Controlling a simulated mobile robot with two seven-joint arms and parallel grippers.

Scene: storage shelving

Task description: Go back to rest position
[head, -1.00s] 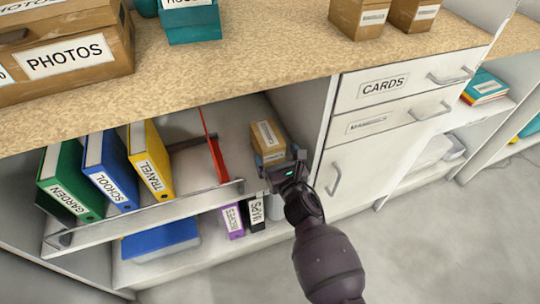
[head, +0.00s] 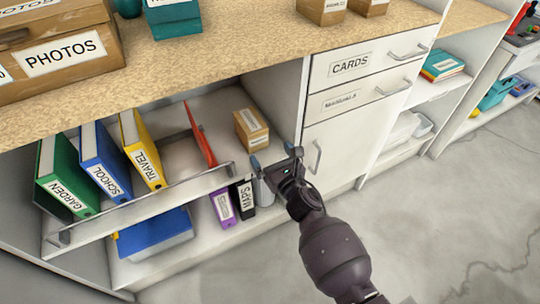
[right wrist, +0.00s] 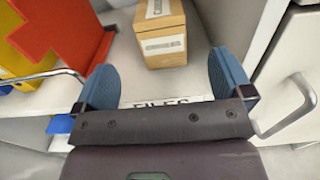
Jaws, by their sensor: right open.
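My right gripper (head: 275,161) is open and empty in front of the pull-out shelf. In the right wrist view its two blue fingertips (right wrist: 162,88) are spread wide, with a gap between them and a small cardboard box (right wrist: 160,35). That box (head: 251,130) stands on the shelf, right of a red divider (head: 201,134), apart from the fingers. A label partly reading "FILES" shows behind the gripper's body in the right wrist view. My left gripper is not in view.
Green, blue and yellow binders (head: 140,150) stand on the shelf's left. A metal rail (head: 150,207) runs along its front. Purple and black binders (head: 243,199) stand below. A cabinet with drawers (head: 355,80) is close on the right.

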